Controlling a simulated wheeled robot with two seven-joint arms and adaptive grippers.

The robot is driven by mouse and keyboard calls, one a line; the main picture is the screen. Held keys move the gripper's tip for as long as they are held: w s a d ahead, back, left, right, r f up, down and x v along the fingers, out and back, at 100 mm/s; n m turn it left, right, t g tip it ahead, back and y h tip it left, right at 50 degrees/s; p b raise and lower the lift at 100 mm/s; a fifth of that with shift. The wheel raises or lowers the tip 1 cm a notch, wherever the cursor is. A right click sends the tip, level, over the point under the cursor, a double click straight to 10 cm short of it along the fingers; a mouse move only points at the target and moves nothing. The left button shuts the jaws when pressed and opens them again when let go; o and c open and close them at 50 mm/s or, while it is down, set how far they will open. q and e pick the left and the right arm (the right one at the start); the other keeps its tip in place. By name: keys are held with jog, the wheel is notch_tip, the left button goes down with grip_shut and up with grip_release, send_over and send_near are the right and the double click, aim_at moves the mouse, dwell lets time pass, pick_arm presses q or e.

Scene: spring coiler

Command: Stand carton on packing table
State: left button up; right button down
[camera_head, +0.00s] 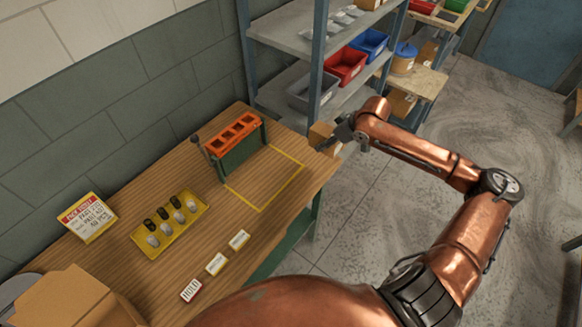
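A small brown carton (321,131) shows at the far right corner of the wooden packing table (205,254). My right gripper (329,143), dark, reaches in from the right and lies across the carton, with cardboard showing above and below its fingers. It appears shut on the carton. I cannot tell whether the carton's base touches the tabletop or hangs at its edge. A yellow outlined rectangle (262,209) on the tabletop is empty inside, left of and nearer than the carton. My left gripper is not in view.
An orange-topped green rack (236,137) stands behind the outline. A yellow tray (171,223) holds several dark and light pieces. A sign (88,217), label blocks (215,264) and a large open box (75,300) are further left. Shelving (316,70) with bins stands behind.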

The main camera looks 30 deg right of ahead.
jog(key=w+a+f, duration=0.1)
jog(key=a+f, duration=0.1)
jog(key=w+a+f+b, duration=0.1)
jog(key=a+f, duration=0.1)
jog(key=a, duration=0.1)
jog(key=w+a+f, duration=0.1)
jog(key=a+f, duration=0.1)
jog(key=a, duration=0.1)
jog(key=shift+a+f, duration=0.1)
jog(key=shift+f, duration=0.15)
jog(key=shift+w+a+f, duration=0.15)
jog(key=shift+a+f, duration=0.3)
jog(key=shift+f, duration=0.1)
notch_tip(320, 180, down, 4)
jog(key=shift+a+r+b, duration=0.1)
jog(key=shift+r+b, duration=0.1)
jog(key=shift+b, duration=0.3)
jog(key=c, duration=1.1)
grip_release()
jog(key=shift+c, duration=0.2)
jog(key=shift+r, duration=0.1)
jog(key=p+v, duration=0.2)
jog(key=v, duration=1)
